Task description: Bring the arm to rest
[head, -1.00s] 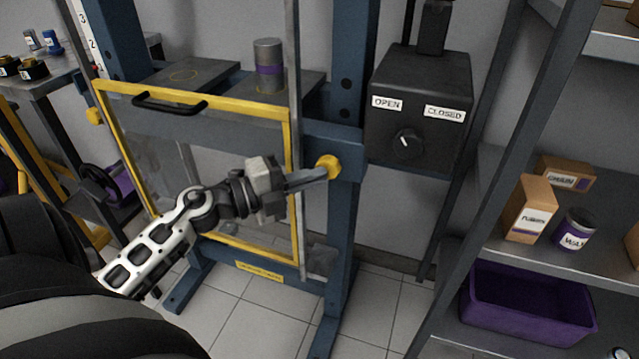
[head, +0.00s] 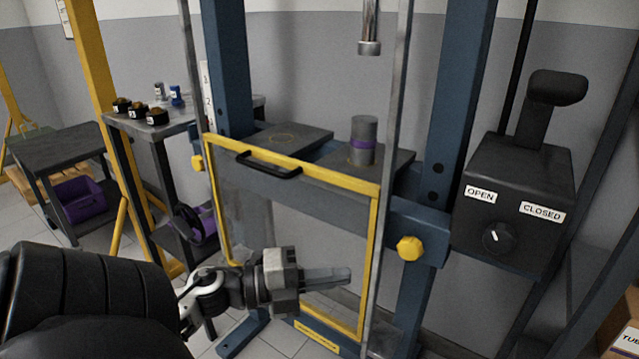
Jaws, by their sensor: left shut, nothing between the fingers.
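My left arm comes in from the lower left, and its gripper (head: 345,276) is shut and empty. It hangs in front of the lower part of the press's yellow-framed clear guard (head: 378,240), pointing right. The gripper is apart from the yellow knob (head: 409,248) on the right post, which sits to its upper right. My right gripper is not in view.
A dark control box (head: 520,185) with OPEN and CLOSED labels is at right. A grey cart (head: 62,140) and a side bench (head: 160,125) stand at left.

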